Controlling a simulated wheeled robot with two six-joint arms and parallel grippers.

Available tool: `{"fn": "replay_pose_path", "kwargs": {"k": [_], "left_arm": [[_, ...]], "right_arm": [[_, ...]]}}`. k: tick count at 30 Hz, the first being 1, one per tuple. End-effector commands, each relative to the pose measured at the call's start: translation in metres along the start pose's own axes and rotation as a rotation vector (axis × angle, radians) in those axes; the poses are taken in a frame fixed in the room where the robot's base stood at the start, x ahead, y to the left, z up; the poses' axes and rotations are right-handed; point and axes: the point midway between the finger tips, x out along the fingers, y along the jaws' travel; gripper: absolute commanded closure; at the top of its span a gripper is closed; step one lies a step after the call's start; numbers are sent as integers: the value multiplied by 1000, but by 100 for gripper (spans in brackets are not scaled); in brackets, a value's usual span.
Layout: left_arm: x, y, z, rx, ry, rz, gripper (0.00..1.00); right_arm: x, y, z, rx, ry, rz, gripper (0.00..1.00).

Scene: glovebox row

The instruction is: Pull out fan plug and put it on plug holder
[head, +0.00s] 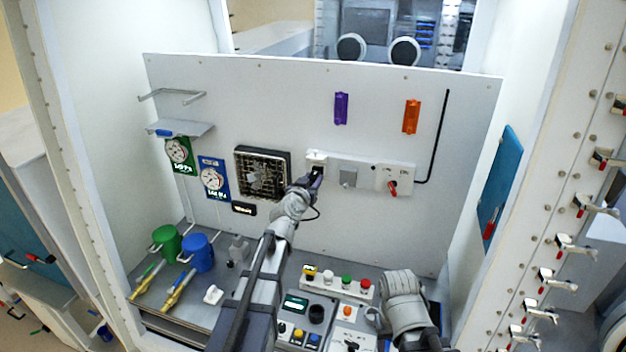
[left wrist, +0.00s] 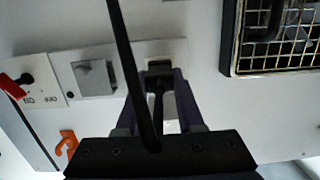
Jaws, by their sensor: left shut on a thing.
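The fan (head: 262,173) is a square grille on the upright panel; part of it shows in the left wrist view (left wrist: 275,52). My left gripper (head: 316,176) is at the white socket (head: 316,156) right of the fan. In the left wrist view its purple fingers (left wrist: 162,95) are shut on the black fan plug (left wrist: 159,68), which lies over the socket plate. I cannot tell how far the plug sits in the socket. A dark cord hangs below the gripper in the head view. I cannot tell which fixture is the plug holder. My right gripper is hidden; only its arm shows.
Purple (head: 341,108) and orange (head: 411,117) fixtures are on the upper panel. A switch plate (head: 395,178) is right of the socket. Control boxes (head: 337,283) fill the front centre.

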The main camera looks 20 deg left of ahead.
Motion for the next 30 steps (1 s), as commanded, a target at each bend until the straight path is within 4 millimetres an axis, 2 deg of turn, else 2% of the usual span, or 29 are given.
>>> {"fn": "replay_pose_path", "kwargs": {"k": [30], "left_arm": [[-20, 0, 3, -1, 0, 0, 100]], "right_arm": [[0, 0, 0, 0, 0, 0, 50]]}}
